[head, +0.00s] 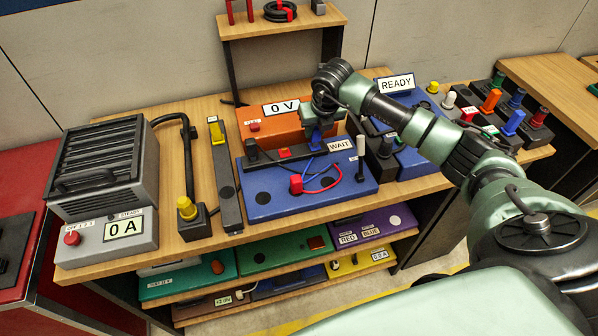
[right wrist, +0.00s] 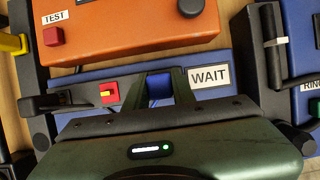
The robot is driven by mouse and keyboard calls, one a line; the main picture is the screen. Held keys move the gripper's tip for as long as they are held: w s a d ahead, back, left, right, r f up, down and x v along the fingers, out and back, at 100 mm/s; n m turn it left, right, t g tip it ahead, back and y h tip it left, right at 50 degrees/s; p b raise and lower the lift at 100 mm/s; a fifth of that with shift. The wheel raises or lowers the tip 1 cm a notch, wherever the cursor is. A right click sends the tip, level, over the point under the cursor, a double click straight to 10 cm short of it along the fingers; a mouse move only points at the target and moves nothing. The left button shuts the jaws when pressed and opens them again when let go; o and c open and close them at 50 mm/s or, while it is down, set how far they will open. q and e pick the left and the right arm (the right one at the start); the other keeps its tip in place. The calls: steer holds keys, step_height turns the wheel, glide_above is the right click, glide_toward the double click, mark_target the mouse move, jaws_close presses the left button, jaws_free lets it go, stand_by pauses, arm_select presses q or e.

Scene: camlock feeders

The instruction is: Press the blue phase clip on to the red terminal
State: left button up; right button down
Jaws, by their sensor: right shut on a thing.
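My right gripper (head: 318,122) is above the back part of the blue WAIT board (head: 260,209), pointing down. It is shut on the blue phase clip (head: 315,136), which also shows between the fingers (right wrist: 160,88) in the right wrist view. A blue wire runs below the clip on the board. A red block (head: 296,184) with a red wire stands on the board's front half; I cannot tell whether it is the red terminal or another clip. A small red square with a yellow mark (right wrist: 108,93) is left of the fingers. The clip's lower end is hidden. My left gripper is out of view.
An orange 0 V box (head: 262,126) with a TEST button stands behind the board. A black post with a pale top (head: 361,146) rises at the board's right. A grey 0 A unit (head: 125,232) and a yellow-handled lever (head: 217,131) are left. The READY station (head: 397,84) is right.

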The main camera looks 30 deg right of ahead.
steer(key=shift+r, duration=0.75)
steer(key=shift+r+p, duration=1.4)
steer(key=shift+r, duration=0.95)
steer(key=shift+f, duration=0.1)
